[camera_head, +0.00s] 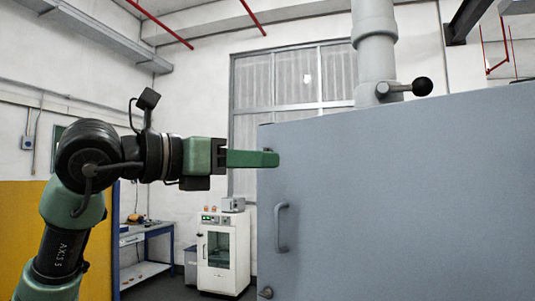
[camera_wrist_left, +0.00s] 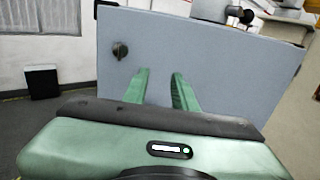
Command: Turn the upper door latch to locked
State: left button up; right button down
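The grey cabinet door (camera_head: 400,190) fills the right of the head view. The upper latch, a small dark knob (camera_wrist_left: 120,50), sits near the door's upper left corner in the left wrist view. In the head view I cannot make it out; my left gripper covers that area. My left gripper (camera_head: 277,158) points right, with its fingertips over the door's left edge. In the left wrist view its two green fingers (camera_wrist_left: 159,80) stand apart and empty, below and right of the latch. Whether they touch the door I cannot tell. My right gripper is out of view.
A D-shaped handle (camera_head: 282,228) and a lower latch (camera_head: 266,292) are on the door's left side. A grey pipe with a black-ball lever (camera_head: 422,87) rises above the cabinet. A white machine (camera_head: 222,255) and a blue workbench (camera_head: 145,232) stand behind.

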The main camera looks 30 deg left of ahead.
pick_arm(q)
jog(key=s+a+r+n+t+y, duration=0.1)
jog(key=a+r+n+y, duration=0.1)
jog(key=a+y, duration=0.3)
jog(key=w+d+h+p, duration=0.1)
jog(key=w+p, duration=0.1)
jog(key=w, duration=0.5)
jog(key=shift+h+p, duration=0.4)
jog(key=shift+s, duration=0.1)
jog(key=shift+c, duration=0.4)
grip_shut()
